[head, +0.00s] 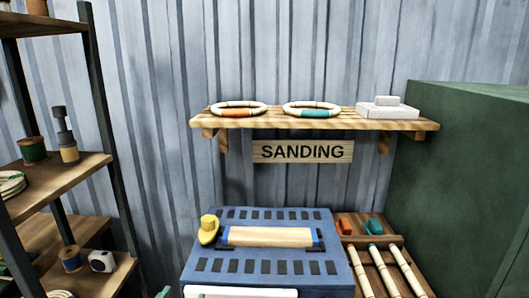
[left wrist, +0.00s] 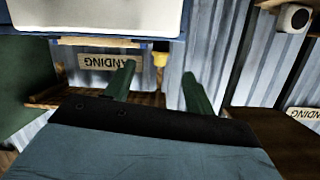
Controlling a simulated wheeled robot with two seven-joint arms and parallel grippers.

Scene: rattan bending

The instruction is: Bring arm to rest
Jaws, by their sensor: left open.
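My left gripper (left wrist: 159,69) shows in the left wrist view with its two green fingers spread apart. Nothing is held between them. A yellow object appears beyond the gap between the fingers, apart from them. In the head view neither gripper can be clearly made out; a small greenish tip at the lower edge is too small to tell. My right gripper is not in view.
A blue slotted machine (head: 208,266) with a yellow knob (head: 209,229) stands at bottom centre. A wooden shelf (head: 340,124) holds two rings above the SANDING sign (head: 303,151). A rack (head: 90,160) stands left, a green cabinet (head: 460,170) right.

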